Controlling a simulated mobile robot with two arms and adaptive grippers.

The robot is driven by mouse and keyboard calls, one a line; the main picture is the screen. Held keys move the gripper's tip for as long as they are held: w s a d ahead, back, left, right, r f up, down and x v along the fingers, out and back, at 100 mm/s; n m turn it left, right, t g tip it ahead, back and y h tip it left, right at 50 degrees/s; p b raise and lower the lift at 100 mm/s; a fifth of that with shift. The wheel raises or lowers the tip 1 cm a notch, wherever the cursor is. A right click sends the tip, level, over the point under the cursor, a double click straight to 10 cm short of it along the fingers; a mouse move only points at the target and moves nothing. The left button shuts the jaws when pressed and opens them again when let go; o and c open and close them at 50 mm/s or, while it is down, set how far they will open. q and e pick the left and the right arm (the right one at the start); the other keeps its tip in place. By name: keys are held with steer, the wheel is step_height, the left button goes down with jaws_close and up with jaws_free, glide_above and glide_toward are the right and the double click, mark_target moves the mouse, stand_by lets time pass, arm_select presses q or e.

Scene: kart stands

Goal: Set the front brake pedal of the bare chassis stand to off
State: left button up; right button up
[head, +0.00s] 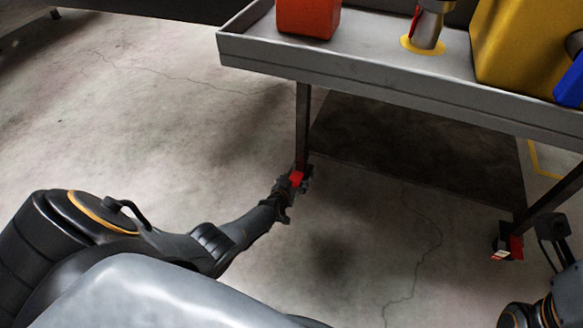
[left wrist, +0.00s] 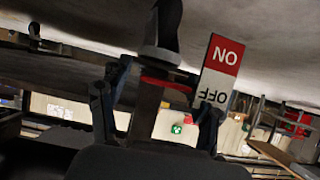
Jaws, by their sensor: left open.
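The stand (head: 262,50) is a grey tray on dark legs, with coloured parts on top. Its near left leg (head: 303,120) ends in a caster with a red brake pedal (head: 297,178). My left gripper (head: 285,192) is open at this foot and partly covers it. In the left wrist view, the red pedal (left wrist: 165,86) shows between the two open fingers (left wrist: 160,78), near a dark wheel (left wrist: 167,28). A red and white ON/OFF plate (left wrist: 218,70) stands beside the right finger. The pedal's setting and any finger contact cannot be told.
A second caster with a red pedal (head: 515,247) is at the near right leg. Part of my right arm is close to it. A dark panel (head: 420,142) shows beneath the tray. The concrete floor (head: 180,120) left of the stand is clear.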

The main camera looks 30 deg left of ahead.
arm_select(q)
steer(key=shift+s+d+r, duration=0.1)
steer(key=shift+s+d, duration=0.2)
steer(key=shift+d, duration=0.15)
steer(key=shift+s+d+r, duration=0.1)
steer(key=shift+s+r, duration=0.05)
steer(key=shift+s, duration=0.1)
steer(key=v, duration=1)
steer(key=shift+s+a, duration=0.35)
steer(key=shift+r, duration=0.15)
